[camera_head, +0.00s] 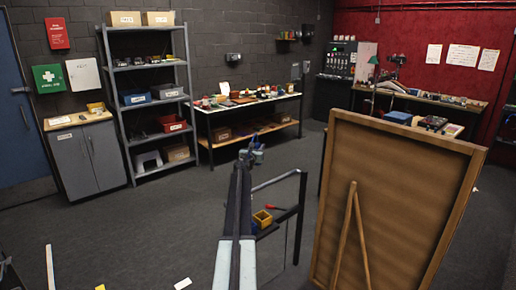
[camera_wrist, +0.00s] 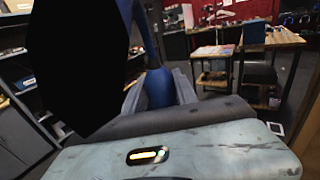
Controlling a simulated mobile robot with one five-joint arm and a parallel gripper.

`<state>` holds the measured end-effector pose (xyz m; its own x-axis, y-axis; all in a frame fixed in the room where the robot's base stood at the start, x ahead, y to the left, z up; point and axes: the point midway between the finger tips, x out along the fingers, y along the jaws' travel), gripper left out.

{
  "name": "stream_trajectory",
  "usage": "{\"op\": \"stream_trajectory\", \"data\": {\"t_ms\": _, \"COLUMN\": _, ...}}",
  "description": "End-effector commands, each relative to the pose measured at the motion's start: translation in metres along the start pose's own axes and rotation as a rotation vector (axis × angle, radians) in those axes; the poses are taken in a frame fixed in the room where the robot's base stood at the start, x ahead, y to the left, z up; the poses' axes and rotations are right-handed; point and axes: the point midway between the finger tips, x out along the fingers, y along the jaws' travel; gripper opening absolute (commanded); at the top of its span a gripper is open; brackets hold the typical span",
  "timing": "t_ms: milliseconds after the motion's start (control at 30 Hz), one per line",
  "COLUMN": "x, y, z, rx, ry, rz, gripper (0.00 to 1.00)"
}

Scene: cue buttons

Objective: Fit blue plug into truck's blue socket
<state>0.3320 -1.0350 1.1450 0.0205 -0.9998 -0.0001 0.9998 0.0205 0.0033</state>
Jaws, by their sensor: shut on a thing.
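My gripper (camera_wrist: 158,92) is shut on a blue object, most likely the blue plug (camera_wrist: 158,88), whose rounded lower end sits between the two fingers in the wrist view. A long blue part rises from it toward the top of the picture. In the head view my gripper (camera_head: 252,153) is at the far end of my raised arm, small and dark, and the plug is hard to make out there. A dark-framed cart (camera_head: 292,212), perhaps the truck, stands just right of my arm. No blue socket can be made out in either view.
A yellow bin (camera_head: 262,218) and a red-handled tool (camera_head: 272,207) lie on the cart. A large brown board (camera_head: 395,200) stands at the right. Shelves (camera_head: 148,100) and a workbench (camera_head: 250,103) line the back wall. A large black shape (camera_wrist: 75,60) blocks the wrist view's left. Floor at left is mostly clear.

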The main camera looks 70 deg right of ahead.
Motion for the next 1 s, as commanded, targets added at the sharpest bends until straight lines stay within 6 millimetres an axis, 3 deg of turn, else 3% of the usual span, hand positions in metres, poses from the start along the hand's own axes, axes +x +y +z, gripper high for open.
{"op": "stream_trajectory", "data": {"t_ms": 1000, "x": -0.084, "y": -0.007, "z": 0.0, "rx": 0.0, "ry": 0.0, "rz": -0.001, "gripper": 0.0}}
